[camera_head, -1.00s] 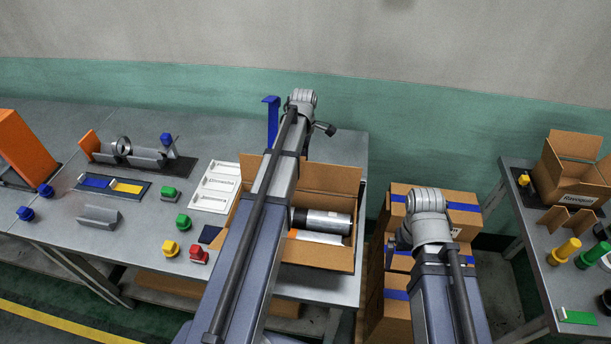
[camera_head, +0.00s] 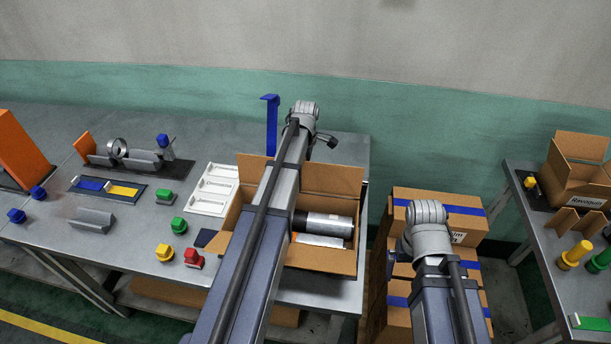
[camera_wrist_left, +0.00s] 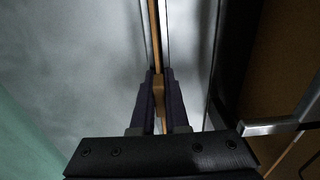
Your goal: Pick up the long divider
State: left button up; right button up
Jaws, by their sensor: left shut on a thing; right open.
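In the left wrist view my left gripper (camera_wrist_left: 158,84) is shut on a thin tan strip, which looks like the long divider (camera_wrist_left: 155,36) seen edge-on. The strip runs between two shiny silver surfaces. In the head view my left arm reaches over the open cardboard box (camera_head: 323,259) and hides part of it; the left fingers and the divider cannot be made out there. Two silver rolls (camera_head: 323,223) lie in the box. My right gripper (camera_head: 404,258) is open, mostly hidden behind its own wrist, in front of the stacked boxes.
Stacked cartons with blue tape (camera_head: 468,210) stand right of the table. A right-hand table holds an open box (camera_head: 583,175) and a cardboard piece (camera_head: 577,221). A blue upright stand (camera_head: 271,125) is behind the left arm. Coloured knobs and white trays (camera_head: 213,188) lie left of the box.

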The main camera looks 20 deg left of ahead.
pick_arm(q)
grip_shut()
notch_tip(320, 180, up, 10)
jog(key=p, duration=1)
jog(key=shift+r, duration=0.1)
dwell(0.8)
